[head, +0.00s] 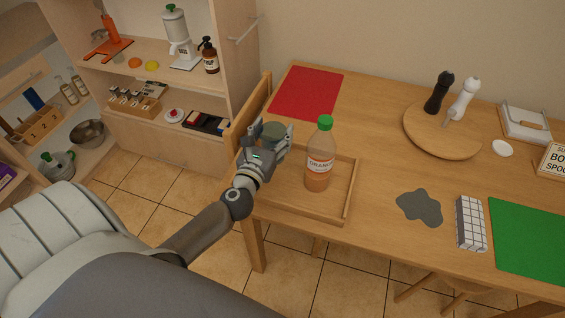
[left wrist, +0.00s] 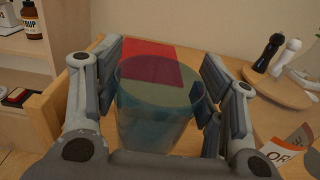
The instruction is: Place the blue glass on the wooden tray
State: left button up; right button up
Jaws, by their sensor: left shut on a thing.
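The blue glass (left wrist: 155,110) is a see-through tumbler, held upright between the fingers of my left gripper (left wrist: 165,100) in the left wrist view. In the head view the left gripper (head: 268,145) is over the left part of the wooden tray (head: 345,200), and the glass (head: 273,131) shows only partly behind the fingers. I cannot tell whether the glass touches the tray. An orange drink bottle (head: 319,160) with a green cap stands in the tray, to the right of the gripper. My right gripper is not in view.
A red mat (head: 307,92) lies behind the tray. A round wooden board (head: 430,138) with dark and white mills is at the back right. A grey patch (head: 420,207), a checkered box (head: 470,222) and a green mat (head: 530,240) lie to the right.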

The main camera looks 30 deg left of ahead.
pick_arm(q)
notch_tip(320, 180, down, 3)
jog(key=shift+a+r+b, duration=0.1)
jog(key=shift+r+b, duration=0.05)
jog(key=shift+b, duration=0.25)
notch_tip(320, 180, down, 3)
jog(key=shift+f+b, duration=0.1)
jog(key=shift+b, duration=0.75)
jog(key=shift+f, duration=0.25)
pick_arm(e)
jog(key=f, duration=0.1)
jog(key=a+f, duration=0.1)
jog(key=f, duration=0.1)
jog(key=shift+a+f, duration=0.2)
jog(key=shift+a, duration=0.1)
pick_arm(q)
jog(key=shift+f, duration=0.1)
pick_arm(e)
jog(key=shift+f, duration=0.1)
pick_arm(q)
jog(key=shift+f+b, duration=0.15)
jog(key=shift+b, duration=0.2)
jog(key=o, duration=1.5)
jog(key=shift+c, duration=0.2)
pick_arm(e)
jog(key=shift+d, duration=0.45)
